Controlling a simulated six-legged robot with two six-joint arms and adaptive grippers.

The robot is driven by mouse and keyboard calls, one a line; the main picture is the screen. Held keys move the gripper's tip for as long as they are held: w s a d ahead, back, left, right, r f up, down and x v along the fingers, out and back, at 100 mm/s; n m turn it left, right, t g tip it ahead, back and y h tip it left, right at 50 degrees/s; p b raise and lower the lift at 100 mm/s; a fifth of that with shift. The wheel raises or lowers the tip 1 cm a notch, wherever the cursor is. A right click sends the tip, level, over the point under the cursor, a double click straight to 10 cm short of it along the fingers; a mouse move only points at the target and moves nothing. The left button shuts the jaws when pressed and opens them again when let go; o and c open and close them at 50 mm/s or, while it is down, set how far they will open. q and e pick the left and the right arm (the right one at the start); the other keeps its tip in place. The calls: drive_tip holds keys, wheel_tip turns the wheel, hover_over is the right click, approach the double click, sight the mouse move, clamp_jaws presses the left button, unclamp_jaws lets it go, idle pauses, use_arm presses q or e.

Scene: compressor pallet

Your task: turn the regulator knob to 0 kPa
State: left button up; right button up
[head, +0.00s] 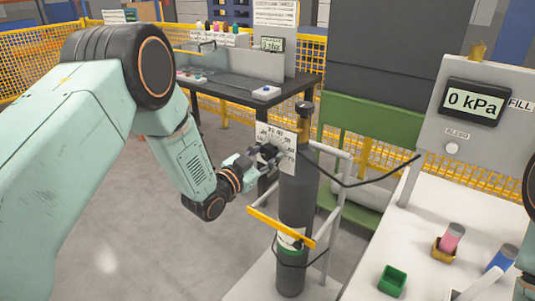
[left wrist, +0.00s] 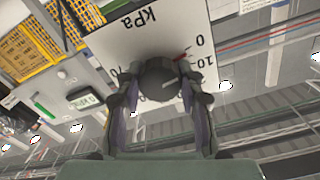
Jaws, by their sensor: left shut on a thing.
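My left gripper (head: 268,155) reaches the white dial plate (head: 276,146) at the top of a dark gas cylinder (head: 296,195). In the left wrist view the gripper (left wrist: 160,85) is shut on the dark round regulator knob (left wrist: 157,72), one finger on each side. The dial plate (left wrist: 125,40) appears upside down there, with "kPa", "0" and "10" legible. A short red mark (left wrist: 183,54) shows beside the knob towards the 0. The fingers hide part of the scale, and the knob's exact setting cannot be told. My right gripper does not show.
A grey panel with a display (head: 473,103) reading "0 kPa" and a pale button (head: 451,148) stands at the right. A white table (head: 420,225) holds a green box (head: 392,281) and other small items. Black hoses and a trolley frame surround the cylinder. The floor at left is clear.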

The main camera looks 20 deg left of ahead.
use_arm(q)
drive_tip(key=shift+n, duration=0.7)
drive_tip(key=o, duration=1.2)
drive_tip(key=shift+v, duration=6.05)
